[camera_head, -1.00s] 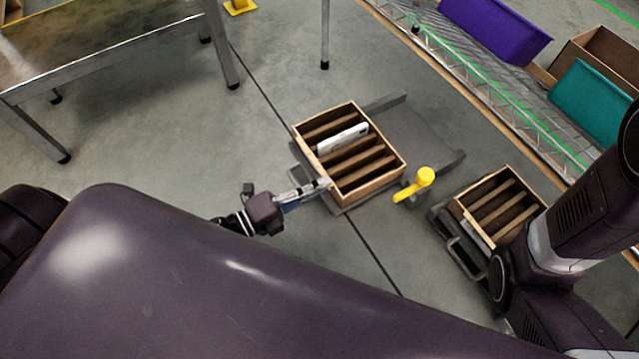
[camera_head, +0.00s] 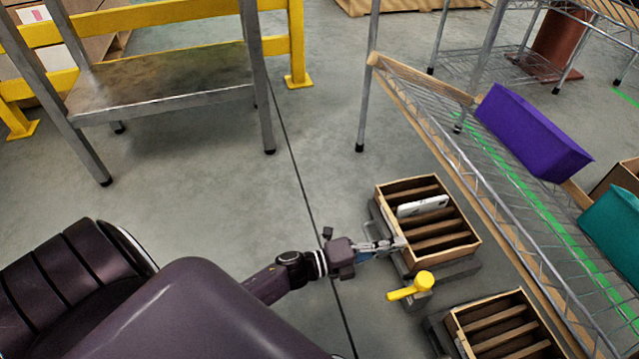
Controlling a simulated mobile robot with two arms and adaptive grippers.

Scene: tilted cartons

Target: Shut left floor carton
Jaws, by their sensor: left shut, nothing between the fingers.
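The left floor carton (camera_head: 427,257) is a brown open-topped box with several slats or dividers across it. It sits on a low dark stand right of centre in the head view. A white flat object (camera_head: 422,206) lies between its dividers. My left gripper (camera_head: 401,243) is shut and empty, with its fingertips at the carton's left side. I cannot tell whether they touch the carton. A second, similar carton (camera_head: 470,348) is at the bottom right, partly cut off by the frame edge. My right gripper is not in view.
A yellow handle (camera_head: 412,286) stands between the two cartons. A wire rack (camera_head: 505,215) with a purple bin (camera_head: 530,133) and a teal bin (camera_head: 612,228) runs along the right. A metal table (camera_head: 165,88) and yellow rail (camera_head: 150,15) are at upper left. The floor between is clear.

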